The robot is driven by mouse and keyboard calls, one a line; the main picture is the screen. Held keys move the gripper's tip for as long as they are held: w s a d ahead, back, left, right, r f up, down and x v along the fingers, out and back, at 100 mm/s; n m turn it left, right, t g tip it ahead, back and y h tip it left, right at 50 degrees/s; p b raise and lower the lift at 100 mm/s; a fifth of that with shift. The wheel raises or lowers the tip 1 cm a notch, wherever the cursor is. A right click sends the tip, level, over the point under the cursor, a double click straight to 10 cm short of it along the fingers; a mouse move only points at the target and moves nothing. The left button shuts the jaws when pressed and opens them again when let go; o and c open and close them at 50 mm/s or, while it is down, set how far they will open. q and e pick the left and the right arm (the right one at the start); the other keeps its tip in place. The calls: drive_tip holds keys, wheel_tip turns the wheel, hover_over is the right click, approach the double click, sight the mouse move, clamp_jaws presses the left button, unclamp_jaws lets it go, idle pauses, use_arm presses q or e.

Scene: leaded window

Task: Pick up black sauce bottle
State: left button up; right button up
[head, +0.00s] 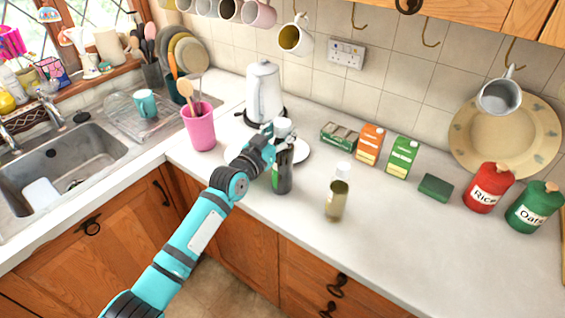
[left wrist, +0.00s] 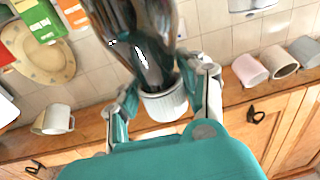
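The black sauce bottle (head: 283,178) is upright at the worktop, dark with a white cap and a strip of green on its side. I cannot tell whether its base touches the worktop. My left gripper (head: 274,146) is at its upper part, below the cap. In the left wrist view the dark bottle (left wrist: 142,40) lies between the two fingers (left wrist: 163,82), which appear closed against its sides near the white cap. My right gripper is out of view.
A white plate (head: 302,150) and kettle (head: 264,92) are behind, and a pink utensil pot (head: 202,130) is left. Cartons (head: 369,146) stand near the wall. Mugs (head: 294,38) hang above. The front right worktop is clear.

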use_arm(q)
clamp_jaws()
drive_tip(key=shift+r, duration=0.15)
